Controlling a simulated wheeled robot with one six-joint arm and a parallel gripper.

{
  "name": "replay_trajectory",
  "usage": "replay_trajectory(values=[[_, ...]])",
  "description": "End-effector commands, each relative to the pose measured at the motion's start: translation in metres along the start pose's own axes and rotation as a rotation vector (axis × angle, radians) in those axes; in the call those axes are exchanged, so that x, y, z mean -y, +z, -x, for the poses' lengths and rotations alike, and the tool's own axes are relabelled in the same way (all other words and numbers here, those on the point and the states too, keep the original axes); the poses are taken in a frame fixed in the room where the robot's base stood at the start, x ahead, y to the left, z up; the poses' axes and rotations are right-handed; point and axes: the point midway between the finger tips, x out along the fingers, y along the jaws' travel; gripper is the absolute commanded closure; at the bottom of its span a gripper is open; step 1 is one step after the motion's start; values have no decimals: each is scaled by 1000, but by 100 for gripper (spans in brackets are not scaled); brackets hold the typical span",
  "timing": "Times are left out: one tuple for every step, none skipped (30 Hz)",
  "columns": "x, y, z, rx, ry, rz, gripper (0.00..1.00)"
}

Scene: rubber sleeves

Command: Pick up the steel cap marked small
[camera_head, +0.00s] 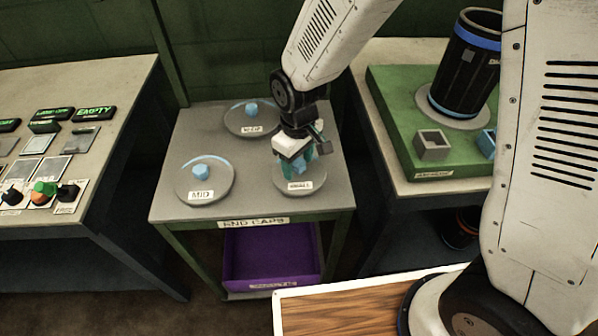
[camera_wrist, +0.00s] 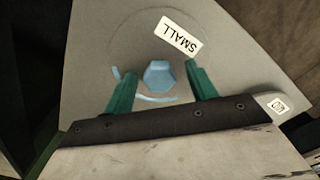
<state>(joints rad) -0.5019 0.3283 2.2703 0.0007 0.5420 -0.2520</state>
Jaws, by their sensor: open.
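The steel cap marked small (camera_head: 304,185) is a grey disc lying flat at the right front of the end caps table. A blue hexagonal knob (camera_wrist: 160,76) stands at its middle, and its white label (camera_wrist: 179,36) reads SMALL in the wrist view. My gripper (camera_head: 299,168) is directly over this cap, with its green fingers pointing down. In the wrist view my gripper (camera_wrist: 159,78) is open, with one finger on each side of the knob and a gap on both sides. The arm and fingers partly hide the cap in the head view.
The cap marked MID (camera_head: 204,194) lies at left on the grey table (camera_head: 262,201); another cap (camera_head: 235,122), apparently marked WIDE, lies behind. A purple bin (camera_head: 271,256) sits below. A green board (camera_head: 400,134) with a black cylinder (camera_head: 464,68) is at right, a control panel (camera_head: 46,182) at left.

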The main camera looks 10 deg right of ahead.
Motion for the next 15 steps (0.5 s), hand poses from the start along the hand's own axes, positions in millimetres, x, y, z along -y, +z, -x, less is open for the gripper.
replay_trajectory(values=[[0, 0, -2, 0, 0, -1, 43], [0, 0, -3, -1, 0, -1, 43], [0, 0, -3, -1, 0, -1, 43], [-1, 0, -3, -1, 0, -1, 43], [-1, 0, -3, -1, 0, -1, 43], [-1, 0, -3, -1, 0, -2, 43], [-1, 0, -2, -1, 0, -2, 43], [-1, 0, -2, -1, 0, -2, 49], [-1, 0, -2, -1, 0, -2, 60], [-1, 0, -2, -1, 0, -2, 68], [-1, 0, -2, -1, 0, -2, 77], [-1, 0, -2, -1, 0, -2, 88], [-1, 0, -2, -1, 0, -2, 96], [-1, 0, -2, -1, 0, -2, 100], [-1, 0, -2, -1, 0, -2, 100]])
